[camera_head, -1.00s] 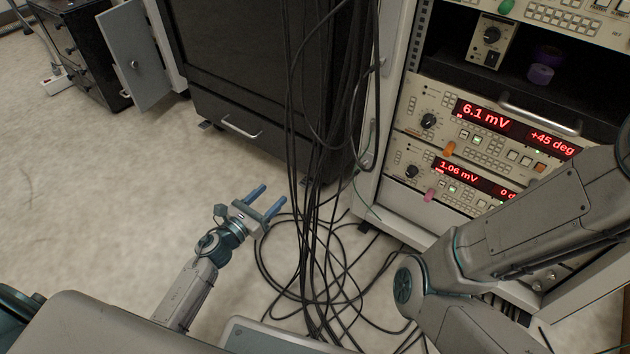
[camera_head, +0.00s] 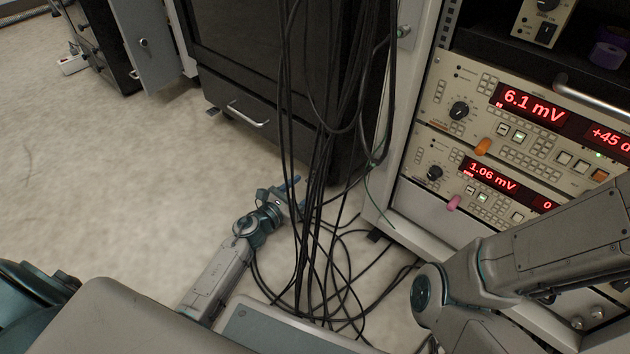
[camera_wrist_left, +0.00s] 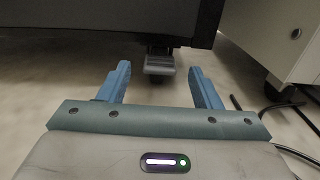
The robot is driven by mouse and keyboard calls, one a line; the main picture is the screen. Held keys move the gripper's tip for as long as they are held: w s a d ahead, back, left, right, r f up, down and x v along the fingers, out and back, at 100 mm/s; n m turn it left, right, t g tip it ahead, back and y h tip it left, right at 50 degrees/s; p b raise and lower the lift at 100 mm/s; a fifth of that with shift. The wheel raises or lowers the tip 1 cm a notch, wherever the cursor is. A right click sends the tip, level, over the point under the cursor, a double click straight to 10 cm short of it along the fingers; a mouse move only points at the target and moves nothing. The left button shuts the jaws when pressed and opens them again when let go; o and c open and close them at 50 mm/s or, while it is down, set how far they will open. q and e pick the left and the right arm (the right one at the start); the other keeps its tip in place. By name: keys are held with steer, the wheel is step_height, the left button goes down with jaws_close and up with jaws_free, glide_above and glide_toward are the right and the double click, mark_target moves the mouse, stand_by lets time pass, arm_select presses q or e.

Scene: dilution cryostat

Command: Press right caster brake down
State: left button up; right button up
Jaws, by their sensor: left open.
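The right caster brake (camera_wrist_left: 159,66) is a small grey pedal under the bottom edge of the dark cabinet (camera_wrist_left: 110,22). In the left wrist view it lies ahead of my left gripper (camera_wrist_left: 158,70), centred between the two blue fingers. The fingers are open and empty, and they appear apart from the pedal. In the head view my left gripper (camera_head: 290,187) is low in front of the cabinet (camera_head: 255,60), partly behind hanging cables; the right caster is hidden there. My right arm shows at the right, but its gripper is out of view.
Black cables (camera_head: 315,150) hang in front of the cabinet and coil on the floor around my left gripper. An instrument rack (camera_head: 410,215) with red displays stands to the right. Another caster pedal (camera_head: 213,112) shows at the cabinet's left. The floor (camera_head: 110,190) at left is clear.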

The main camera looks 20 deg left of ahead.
mark_target(309, 184)
arm_select(q)
steer(key=b+x, duration=0.1)
steer(key=x, duration=0.4)
